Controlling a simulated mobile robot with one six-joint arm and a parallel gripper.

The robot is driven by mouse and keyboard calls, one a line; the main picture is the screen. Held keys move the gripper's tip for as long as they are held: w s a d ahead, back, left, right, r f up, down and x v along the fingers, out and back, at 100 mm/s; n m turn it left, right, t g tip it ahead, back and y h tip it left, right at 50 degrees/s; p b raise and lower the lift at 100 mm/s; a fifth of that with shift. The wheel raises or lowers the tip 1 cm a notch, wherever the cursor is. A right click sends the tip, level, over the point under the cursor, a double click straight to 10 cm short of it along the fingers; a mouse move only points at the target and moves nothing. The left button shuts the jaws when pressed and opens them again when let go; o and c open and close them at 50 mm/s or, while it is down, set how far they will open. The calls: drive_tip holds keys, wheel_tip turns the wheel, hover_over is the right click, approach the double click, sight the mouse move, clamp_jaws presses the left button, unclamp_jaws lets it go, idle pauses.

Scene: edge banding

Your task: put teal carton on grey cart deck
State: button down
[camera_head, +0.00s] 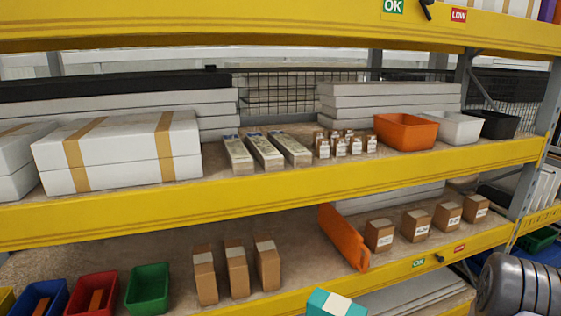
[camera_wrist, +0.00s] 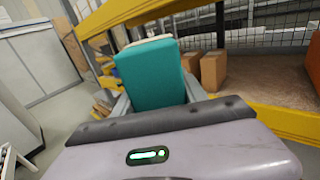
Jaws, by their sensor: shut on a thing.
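The teal carton (camera_wrist: 153,78) is held upright between the two fingers of my gripper (camera_wrist: 157,92) in the wrist view. A pale top or label band shows at its upper end. In the head view the teal carton (camera_head: 322,305) shows only its top part with a white strip, at the bottom edge, in front of the lower yellow shelf beam. My gripper is not visible in the head view. I cannot make out the grey cart deck in either view.
Yellow-beamed shelving (camera_head: 300,197) fills the head view. The lower shelf holds brown cartons (camera_head: 236,268), an orange divider (camera_head: 343,238) and coloured bins (camera_head: 147,289). In the wrist view, a yellow beam (camera_wrist: 285,122) and brown cartons (camera_wrist: 213,70) are close behind the teal carton; open floor (camera_wrist: 60,112) lies left.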

drive_tip(key=shift+t, duration=0.3)
drive_tip(key=f, duration=0.1)
drive_tip(key=s+f+b, duration=0.1)
drive_tip(key=f, duration=0.1)
drive_tip(key=s+f+b, duration=0.1)
drive_tip(key=f, duration=0.1)
drive_tip(key=shift+a+f, duration=0.1)
drive_tip(key=shift+f, duration=0.15)
drive_tip(key=m+t+h, duration=0.2)
drive_tip(key=a+m+t+h, duration=0.1)
drive_tip(key=shift+r, duration=0.3)
drive_tip(key=shift+s+d+f+m+t+h, duration=0.1)
drive_tip(key=shift+d+m+t+h, duration=0.05)
drive_tip(key=shift+m+t+h, duration=0.85)
drive_tip(key=shift+s+d+f+m+h, duration=0.1)
drive_tip(key=shift+d+f+m+h, duration=0.15)
drive_tip(key=shift+h, duration=0.35)
drive_tip(key=shift+d, duration=0.15)
drive_tip(key=shift+r, duration=0.1)
